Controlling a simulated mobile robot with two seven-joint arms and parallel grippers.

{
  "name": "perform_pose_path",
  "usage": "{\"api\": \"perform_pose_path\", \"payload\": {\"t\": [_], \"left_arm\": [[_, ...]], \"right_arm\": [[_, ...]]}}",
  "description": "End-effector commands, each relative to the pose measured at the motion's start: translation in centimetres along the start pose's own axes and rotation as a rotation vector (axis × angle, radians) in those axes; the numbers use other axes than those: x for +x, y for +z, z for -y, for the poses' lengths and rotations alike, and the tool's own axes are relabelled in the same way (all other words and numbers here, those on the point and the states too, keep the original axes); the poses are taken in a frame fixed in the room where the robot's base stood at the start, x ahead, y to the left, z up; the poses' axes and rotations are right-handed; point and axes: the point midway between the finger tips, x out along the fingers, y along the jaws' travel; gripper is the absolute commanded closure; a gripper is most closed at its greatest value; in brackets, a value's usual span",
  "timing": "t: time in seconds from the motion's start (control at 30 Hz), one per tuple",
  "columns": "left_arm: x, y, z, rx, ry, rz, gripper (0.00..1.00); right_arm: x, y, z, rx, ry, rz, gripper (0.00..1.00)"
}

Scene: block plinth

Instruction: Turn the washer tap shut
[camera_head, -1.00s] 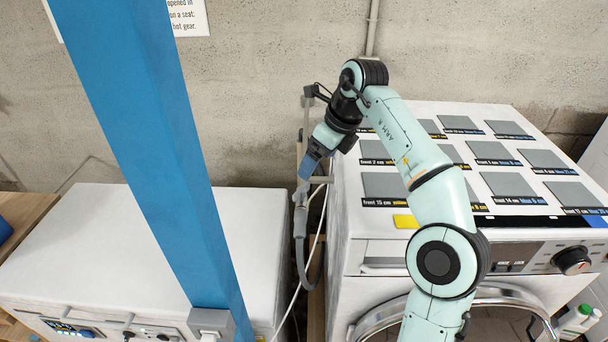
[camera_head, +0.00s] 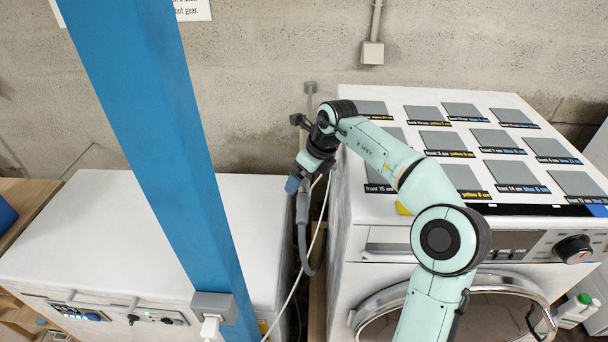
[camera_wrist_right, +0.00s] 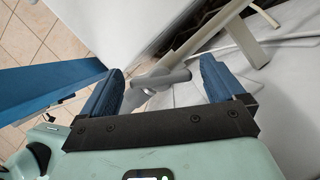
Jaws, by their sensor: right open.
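The tap shows in the wrist view as a grey lever handle (camera_wrist_right: 160,78) on a grey body. It lies between the two blue fingers of my right gripper (camera_wrist_right: 163,82), which is open. I cannot tell whether the fingers touch the handle. In the head view my right gripper (camera_head: 293,186) reaches down into the gap left of the washer (camera_head: 345,235), just above a grey hose (camera_head: 303,235). There the gripper and wrist largely hide the tap. My left gripper is in neither view.
A white appliance (camera_head: 130,225) stands left of the narrow gap. A blue post (camera_head: 165,150) crosses the head view. A thin white cable (camera_head: 297,280) hangs in the gap. Grey squares with labels cover the washer top. The concrete wall closes the back.

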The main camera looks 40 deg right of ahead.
Motion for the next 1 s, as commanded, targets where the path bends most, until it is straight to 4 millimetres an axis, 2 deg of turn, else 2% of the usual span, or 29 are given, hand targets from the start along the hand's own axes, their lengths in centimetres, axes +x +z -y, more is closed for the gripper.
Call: {"api": "perform_pose_path", "payload": {"t": [0.33, 0.5, 0.77, 1.0], "left_arm": [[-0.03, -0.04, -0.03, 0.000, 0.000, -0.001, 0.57], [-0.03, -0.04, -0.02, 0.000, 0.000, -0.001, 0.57], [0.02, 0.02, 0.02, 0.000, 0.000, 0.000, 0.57], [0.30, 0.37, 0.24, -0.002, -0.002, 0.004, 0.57]], "right_arm": [[0.44, -0.01, 0.00, -0.001, 0.000, 0.000, 0.04], [0.42, -0.01, -0.01, -0.001, 0.000, 0.000, 0.60], [0.41, -0.02, -0.02, 0.011, -0.005, -0.001, 0.60], [0.43, 0.01, -0.07, 0.096, -0.042, 0.000, 0.60]]}}
